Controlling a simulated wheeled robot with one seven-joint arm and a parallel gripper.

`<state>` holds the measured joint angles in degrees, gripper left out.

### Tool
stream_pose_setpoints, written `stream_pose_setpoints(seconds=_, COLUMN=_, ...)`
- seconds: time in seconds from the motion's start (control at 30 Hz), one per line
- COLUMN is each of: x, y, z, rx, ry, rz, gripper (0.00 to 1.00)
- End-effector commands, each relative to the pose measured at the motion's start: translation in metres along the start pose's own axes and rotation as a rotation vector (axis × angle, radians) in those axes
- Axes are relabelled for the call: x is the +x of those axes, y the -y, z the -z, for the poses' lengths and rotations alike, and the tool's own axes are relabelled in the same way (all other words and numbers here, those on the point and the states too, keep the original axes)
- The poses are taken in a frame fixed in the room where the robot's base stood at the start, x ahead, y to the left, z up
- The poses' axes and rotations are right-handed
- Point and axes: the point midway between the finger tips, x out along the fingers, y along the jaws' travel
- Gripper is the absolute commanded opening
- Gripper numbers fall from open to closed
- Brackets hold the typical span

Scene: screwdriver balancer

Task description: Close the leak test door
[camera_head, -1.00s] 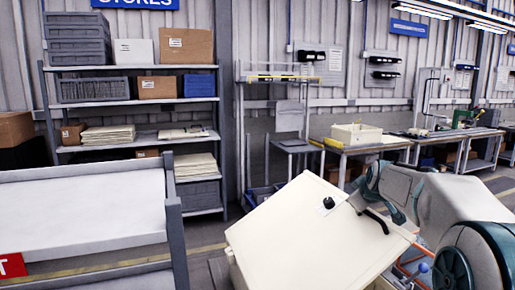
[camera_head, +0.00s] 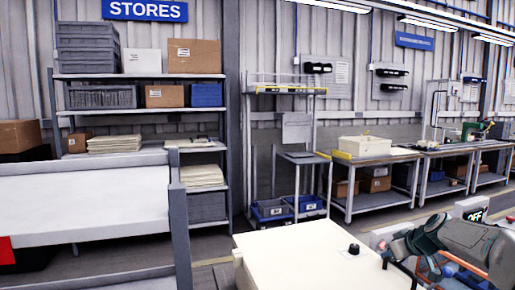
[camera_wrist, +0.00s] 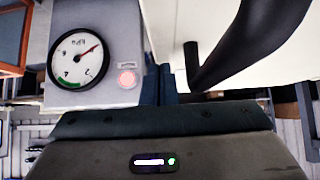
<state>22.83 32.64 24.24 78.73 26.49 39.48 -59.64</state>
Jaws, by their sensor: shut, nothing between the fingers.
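The leak test door (camera_head: 300,260) is a large cream panel with a small black knob, at the bottom of the head view. It looks nearly flat, but its lower part is cut off, so I cannot tell whether it is fully closed. My gripper (camera_head: 388,256) is at the door's right edge, its fingers shut and hard to make out. In the wrist view the cream panel (camera_wrist: 270,68) is at the top right, with a curved black handle (camera_wrist: 235,50) in front of it. I cannot tell whether my gripper touches the handle.
A grey box with a round gauge (camera_wrist: 80,60) and a pinkish-red lamp (camera_wrist: 127,79) is in the wrist view. An OFF display (camera_head: 475,214) stands behind my arm. A white-topped rack (camera_head: 85,205) is at the left, shelves (camera_head: 140,75) and benches (camera_head: 375,160) behind.

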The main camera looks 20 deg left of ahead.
Motion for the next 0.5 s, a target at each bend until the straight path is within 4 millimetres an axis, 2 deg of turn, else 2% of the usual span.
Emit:
stream_pose_setpoints(seconds=0.13, x=0.008, y=0.000, z=-0.007, rx=0.016, ry=0.001, rz=0.019, gripper=0.00)
stream_pose_setpoints(seconds=0.5, x=0.013, y=0.001, z=-0.015, rx=0.026, ry=0.012, rz=0.031, gripper=0.00)
